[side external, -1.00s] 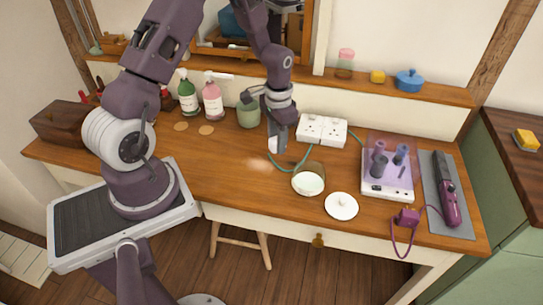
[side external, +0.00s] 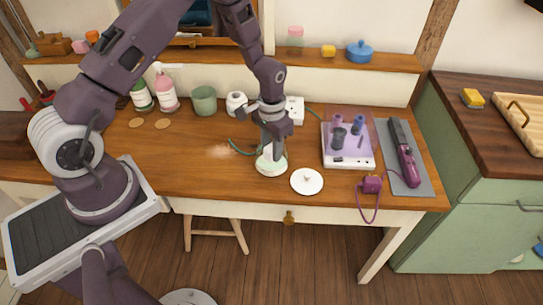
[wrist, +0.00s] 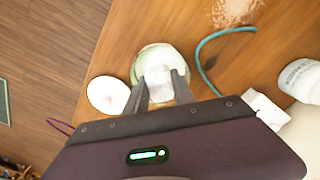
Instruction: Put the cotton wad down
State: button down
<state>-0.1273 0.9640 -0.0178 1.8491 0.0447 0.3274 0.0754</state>
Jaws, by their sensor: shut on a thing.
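My gripper (side external: 270,150) points down at the glass jar (side external: 271,170), which has white contents, on the wooden table. In the wrist view, my gripper (wrist: 161,92) is shut on the white cotton wad (wrist: 158,80). The wad lies over the mouth of the round pale-green glass jar (wrist: 147,57). I cannot tell how far the wad reaches into the jar. In the side view the wad is mostly hidden by the fingers. A white round lid (side external: 307,181) lies on the table right beside the jar, and the lid also shows in the wrist view (wrist: 108,94).
A teal cord (wrist: 205,52) curls beside the jar, near pale scattered grains (wrist: 232,12). A purple-handled tool (side external: 405,155) lies on a grey mat. Bottles stand at the back left.

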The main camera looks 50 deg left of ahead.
jog(key=shift+f, duration=1.5)
jog(key=shift+f, duration=0.1)
jog(key=c, duration=1.3)
grip_release()
jog(key=shift+c, duration=0.2)
